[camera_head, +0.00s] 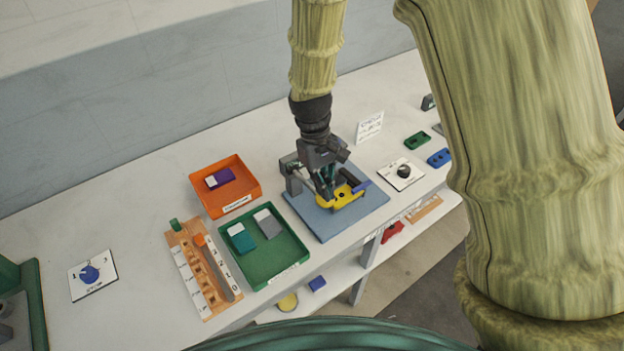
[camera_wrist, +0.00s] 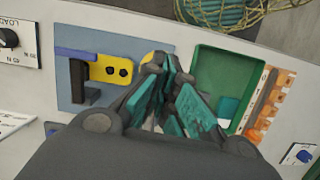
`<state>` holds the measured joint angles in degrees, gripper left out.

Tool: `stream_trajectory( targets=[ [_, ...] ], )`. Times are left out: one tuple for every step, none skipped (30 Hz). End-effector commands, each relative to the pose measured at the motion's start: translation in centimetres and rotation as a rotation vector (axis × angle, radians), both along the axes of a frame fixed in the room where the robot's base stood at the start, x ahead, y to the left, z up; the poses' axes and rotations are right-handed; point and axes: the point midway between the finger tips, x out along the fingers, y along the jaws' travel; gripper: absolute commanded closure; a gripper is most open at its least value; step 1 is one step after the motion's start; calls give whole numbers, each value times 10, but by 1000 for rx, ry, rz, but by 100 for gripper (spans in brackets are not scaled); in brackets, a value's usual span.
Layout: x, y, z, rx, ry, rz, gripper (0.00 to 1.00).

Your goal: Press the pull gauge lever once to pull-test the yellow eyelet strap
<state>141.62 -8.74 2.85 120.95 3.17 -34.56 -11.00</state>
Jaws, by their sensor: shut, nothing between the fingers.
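The yellow eyelet strap (camera_head: 349,195) lies on the blue-grey mat (camera_head: 330,228), partly behind my gripper in the head view. My gripper (camera_head: 327,196) is shut and empty, pointing down over the strap area; contact cannot be told.
A load dial (camera_head: 403,171) stands right of the mat. A green tray (camera_head: 270,268) and an orange tray (camera_head: 243,205) hold blocks at left, with a wooden rack (camera_head: 205,292) beside them. A white sign (camera_head: 370,126) stands behind. The table's front edge is close to the mat.

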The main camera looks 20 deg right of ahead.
Motion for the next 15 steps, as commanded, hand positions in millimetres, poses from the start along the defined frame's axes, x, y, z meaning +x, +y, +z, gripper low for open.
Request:
stream_trajectory(
  targets=[
    [0, 0, 4, 0, 0, 0, 100],
    [1, 0, 4, 0, 0, 0, 100],
    [1, 0, 5, 0, 1, 0, 100],
    [1, 0, 5, 0, 1, 0, 100],
    [1, 0, 5, 0, 1, 0, 100],
    [1, 0, 5, 0, 1, 0, 100],
    [1, 1, 6, 0, 1, 0, 100],
    [1, 1, 7, 0, 1, 0, 100],
    [2, 1, 9, 0, 0, 0, 100],
    [2, 1, 10, 0, 0, 0, 100],
    [2, 1, 12, 0, 0, 0, 100],
    [3, 1, 14, 0, 0, 0, 100],
    [3, 1, 16, 0, 0, 0, 100],
    [3, 1, 17, 0, 1, 0, 100],
    [4, 2, 19, 0, 1, 0, 100]
  ],
)
